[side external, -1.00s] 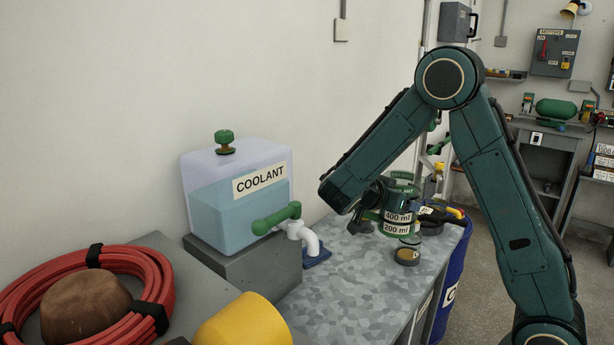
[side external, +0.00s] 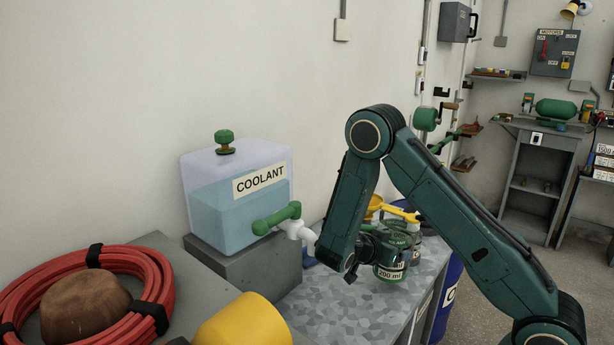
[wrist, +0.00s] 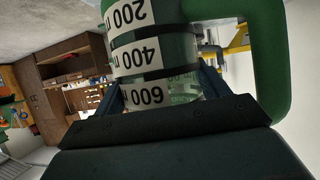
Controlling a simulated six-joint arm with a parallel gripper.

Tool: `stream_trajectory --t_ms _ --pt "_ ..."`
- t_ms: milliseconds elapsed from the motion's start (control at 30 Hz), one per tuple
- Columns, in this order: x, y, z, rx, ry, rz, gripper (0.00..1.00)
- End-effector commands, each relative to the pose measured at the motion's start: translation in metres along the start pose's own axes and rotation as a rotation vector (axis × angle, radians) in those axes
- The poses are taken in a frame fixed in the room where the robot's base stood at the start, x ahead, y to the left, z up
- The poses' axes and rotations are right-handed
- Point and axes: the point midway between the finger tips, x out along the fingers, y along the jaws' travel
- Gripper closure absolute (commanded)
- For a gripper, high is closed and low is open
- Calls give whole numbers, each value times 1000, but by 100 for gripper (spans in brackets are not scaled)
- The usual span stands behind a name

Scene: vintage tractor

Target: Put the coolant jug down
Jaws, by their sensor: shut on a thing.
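The coolant jug (side external: 391,272) is a clear green-tinted jug with black-and-white volume labels, partly hidden behind my wrist in the side view. My gripper (side external: 378,248) is shut on it. The jug looks upright and low over the patterned metal bench top (side external: 345,302); I cannot tell whether its base touches. In the wrist view the jug (wrist: 150,52) fills the top middle, with the 200, 400 and 600 marks upside down and its green handle at right. My gripper (wrist: 165,95) has its blue-grey fingers on either side of the jug's body.
The coolant tank (side external: 235,205), with a green tap and white spout, stands on a grey block (side external: 262,270) left of my arm. Yellow items (side external: 404,213) are behind the jug. A red hose coil (side external: 150,275) and yellow cylinder (side external: 242,322) are in front. The bench's near part is clear.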

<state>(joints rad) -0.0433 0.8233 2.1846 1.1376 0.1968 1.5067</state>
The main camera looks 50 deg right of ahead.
Motion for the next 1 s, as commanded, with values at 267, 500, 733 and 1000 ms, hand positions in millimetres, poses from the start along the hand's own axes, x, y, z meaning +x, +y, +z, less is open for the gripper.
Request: stream_trajectory --t_ms 267,500,733,1000 --pt "2 -1 3 4 3 -2 73" --pt "7 0 14 1 2 -1 73" --pt "16 -1 32 2 3 -1 73" --pt "18 -1 37 3 3 -2 73"
